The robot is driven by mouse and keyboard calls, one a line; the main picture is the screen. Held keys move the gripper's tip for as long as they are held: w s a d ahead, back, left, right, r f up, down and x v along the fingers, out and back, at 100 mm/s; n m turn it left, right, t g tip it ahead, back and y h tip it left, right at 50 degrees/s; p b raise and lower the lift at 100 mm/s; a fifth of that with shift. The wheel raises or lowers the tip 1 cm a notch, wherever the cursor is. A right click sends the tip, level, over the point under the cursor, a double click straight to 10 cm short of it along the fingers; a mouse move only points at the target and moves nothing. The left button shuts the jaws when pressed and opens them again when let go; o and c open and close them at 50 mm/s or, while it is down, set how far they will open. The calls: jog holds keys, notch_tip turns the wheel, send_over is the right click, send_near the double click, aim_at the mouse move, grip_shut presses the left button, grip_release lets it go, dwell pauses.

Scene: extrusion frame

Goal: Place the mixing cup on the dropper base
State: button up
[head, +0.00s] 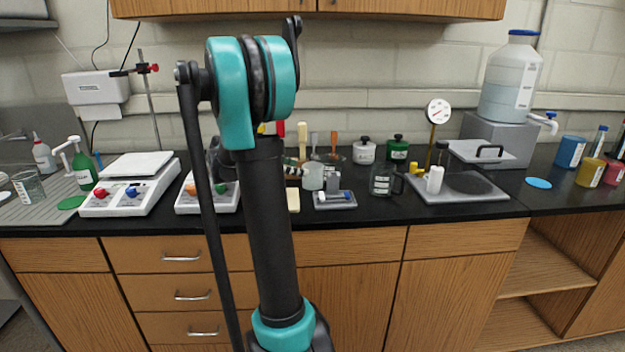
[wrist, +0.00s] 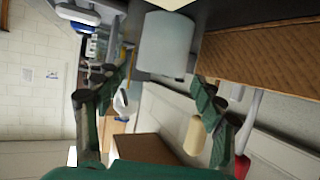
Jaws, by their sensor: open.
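The mixing cup, a frosted whitish cup (head: 313,177), stands upright on the black counter, right of my arm. In the wrist view the cup (wrist: 165,45) is just beyond the fingertips, roughly centred between them. My gripper (wrist: 163,82) is open, with its green-and-black fingers spread and nothing between them. In the head view the gripper is mostly hidden behind my arm, to the left of the cup. A small grey stand (head: 335,201) with a blue and white piece, apparently the dropper base, sits just right of and in front of the cup.
A dark glass jug (head: 382,181) stands right of the grey stand, and a grey plate (head: 475,188) lies further right. A cream block (head: 293,200) is at left. Upright handles (head: 303,140) and lidded jars (head: 364,150) stand behind. The front counter strip is mostly clear.

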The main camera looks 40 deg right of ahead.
aim_at(313, 171)
jog(key=shift+x, duration=3.6)
jog(key=shift+w+f, duration=0.15)
jog(key=shift+w, duration=0.05)
jog(key=c, duration=0.8)
jog(key=shift+a, duration=0.2)
